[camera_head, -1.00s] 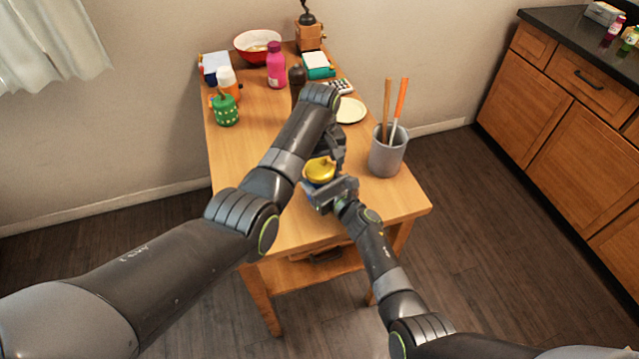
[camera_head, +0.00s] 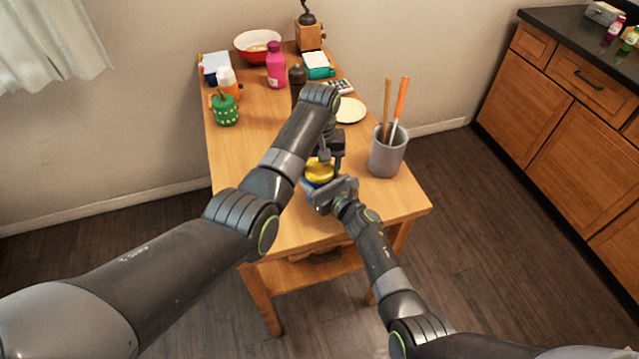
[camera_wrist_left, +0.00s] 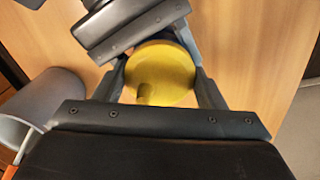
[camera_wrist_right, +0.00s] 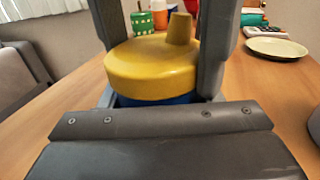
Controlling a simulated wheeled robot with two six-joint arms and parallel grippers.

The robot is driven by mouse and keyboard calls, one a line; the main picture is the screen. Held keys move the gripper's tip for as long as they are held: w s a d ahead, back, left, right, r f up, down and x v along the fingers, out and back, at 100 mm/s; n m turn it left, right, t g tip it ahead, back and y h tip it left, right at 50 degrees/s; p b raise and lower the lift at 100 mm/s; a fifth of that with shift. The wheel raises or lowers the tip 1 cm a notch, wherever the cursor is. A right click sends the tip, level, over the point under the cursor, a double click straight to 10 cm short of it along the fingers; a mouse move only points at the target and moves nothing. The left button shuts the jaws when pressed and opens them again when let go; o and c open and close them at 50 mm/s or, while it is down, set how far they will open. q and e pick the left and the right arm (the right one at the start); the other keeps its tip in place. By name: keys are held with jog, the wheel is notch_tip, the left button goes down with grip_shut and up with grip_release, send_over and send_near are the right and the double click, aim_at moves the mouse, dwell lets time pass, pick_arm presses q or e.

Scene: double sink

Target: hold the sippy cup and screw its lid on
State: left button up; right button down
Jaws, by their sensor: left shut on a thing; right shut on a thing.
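The yellow lid (camera_head: 319,170) with its spout sits level on the blue sippy cup (camera_wrist_right: 155,100), near the front of the wooden table. Whether its thread is tight cannot be seen. My left gripper (camera_head: 326,160) reaches down from above and is shut on the lid, which fills the space between its fingers in the left wrist view (camera_wrist_left: 160,75). My right gripper (camera_head: 320,188) comes from the front and is shut on the cup body below the lid. The right wrist view shows the lid (camera_wrist_right: 150,68) with its spout up; most of the cup is hidden.
A grey holder (camera_head: 387,157) with utensils stands close to the right of the grippers. A plate (camera_head: 350,110), a dark mill (camera_head: 297,80), a pink bottle (camera_head: 276,65) and a green container (camera_head: 225,110) are farther back. The table's left front is clear.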

pick_arm(q)
jog(key=o, duration=1.1)
jog(key=shift+r, duration=0.1)
jog(key=shift+r, duration=2.2)
jog(key=shift+c, duration=0.6)
jog(key=shift+r+n, duration=1.7)
jog(key=shift+r, duration=0.05)
